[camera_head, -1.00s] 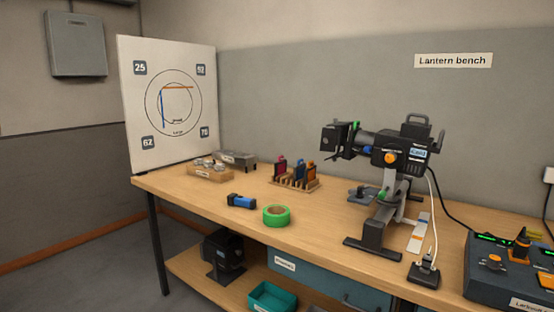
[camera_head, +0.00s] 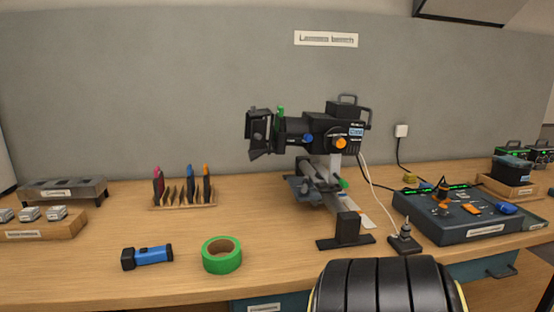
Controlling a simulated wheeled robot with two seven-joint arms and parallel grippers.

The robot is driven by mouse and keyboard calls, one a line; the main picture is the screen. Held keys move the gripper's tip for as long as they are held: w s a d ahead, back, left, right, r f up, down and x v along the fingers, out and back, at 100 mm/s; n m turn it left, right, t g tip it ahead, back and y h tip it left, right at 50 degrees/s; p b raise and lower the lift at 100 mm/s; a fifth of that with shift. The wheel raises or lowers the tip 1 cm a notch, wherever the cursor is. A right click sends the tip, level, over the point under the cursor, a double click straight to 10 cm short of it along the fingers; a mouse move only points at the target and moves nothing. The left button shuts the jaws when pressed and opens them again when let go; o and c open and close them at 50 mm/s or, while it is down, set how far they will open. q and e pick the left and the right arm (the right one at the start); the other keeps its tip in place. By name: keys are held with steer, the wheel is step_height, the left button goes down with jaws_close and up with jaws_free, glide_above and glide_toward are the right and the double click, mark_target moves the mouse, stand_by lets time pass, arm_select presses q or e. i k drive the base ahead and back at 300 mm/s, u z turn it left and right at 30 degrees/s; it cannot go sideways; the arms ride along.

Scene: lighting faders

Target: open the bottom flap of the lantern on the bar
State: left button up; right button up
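The lantern (camera_head: 320,128) is a black stage light on a stand on the wooden bench, with an orange knob, blue and green details and a handle on top. Its front end points left. The lantern stands on a grey post with a black foot (camera_head: 346,230). A ribbed black part of my own body fills the bottom middle of the view. Neither gripper shows.
A green tape roll (camera_head: 222,256) and a blue torch (camera_head: 148,256) lie at the front of the bench. A rack of coloured pieces (camera_head: 182,190) stands behind them. A fader desk (camera_head: 465,212) and a black plug block (camera_head: 405,240) stand right of the lantern, with cables between.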

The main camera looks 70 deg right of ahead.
mark_target(254, 155)
steer(key=z, duration=1)
steer(key=i, duration=0.95)
steer(key=z, duration=0.9)
